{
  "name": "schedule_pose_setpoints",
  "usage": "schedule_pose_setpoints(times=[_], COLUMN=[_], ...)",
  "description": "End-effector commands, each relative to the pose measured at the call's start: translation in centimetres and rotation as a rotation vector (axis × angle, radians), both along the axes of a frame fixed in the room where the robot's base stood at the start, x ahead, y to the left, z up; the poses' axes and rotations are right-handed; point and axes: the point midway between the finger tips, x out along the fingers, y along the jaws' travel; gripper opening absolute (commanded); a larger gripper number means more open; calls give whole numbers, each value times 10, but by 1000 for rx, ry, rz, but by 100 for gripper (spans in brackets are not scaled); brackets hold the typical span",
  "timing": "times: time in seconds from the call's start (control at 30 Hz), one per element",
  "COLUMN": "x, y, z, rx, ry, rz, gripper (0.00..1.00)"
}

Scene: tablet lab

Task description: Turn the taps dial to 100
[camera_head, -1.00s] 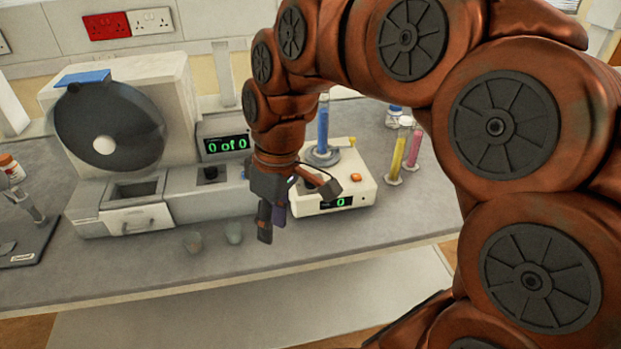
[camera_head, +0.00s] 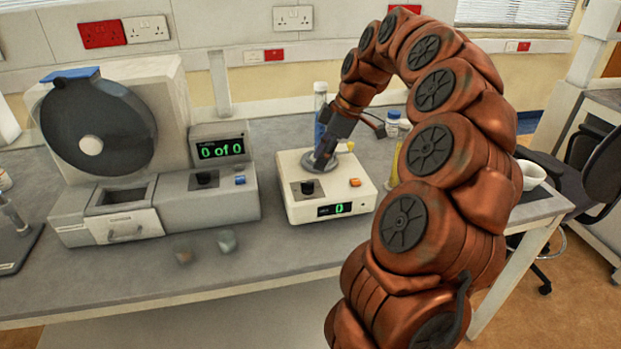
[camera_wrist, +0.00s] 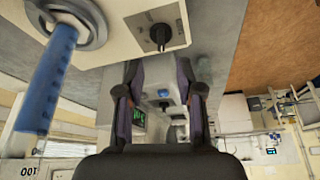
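A white box-shaped device (camera_head: 290,208) stands on the bench with a black dial (camera_head: 308,187), an orange button and a green display (camera_head: 339,208) reading 0. The same dial shows in the wrist view (camera_wrist: 160,36), beyond my fingertips. A blue-filled cylinder (camera_head: 319,124) stands on the device's round platform, partly behind my gripper; it is also in the wrist view (camera_wrist: 48,85). My gripper (camera_head: 322,158) is above the device, behind the dial and close to the cylinder. In the wrist view its fingers (camera_wrist: 160,75) are apart with nothing between them. The dial's markings are too small to read.
A larger machine (camera_head: 215,205) to the left has a black disc, its own black dial (camera_head: 204,179), a blue button and a display (camera_head: 220,149) reading "0 of 0". Two small cups (camera_head: 227,240) sit in front.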

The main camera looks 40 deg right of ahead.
Motion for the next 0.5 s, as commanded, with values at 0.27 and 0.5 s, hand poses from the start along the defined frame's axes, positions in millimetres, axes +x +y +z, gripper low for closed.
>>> schedule_pose_setpoints(times=[0.27,0.5], x=[6,12], y=[11,19], z=[-28,-51], rx=[3,2], ry=[6,5], rz=[2,1], gripper=[36,36])
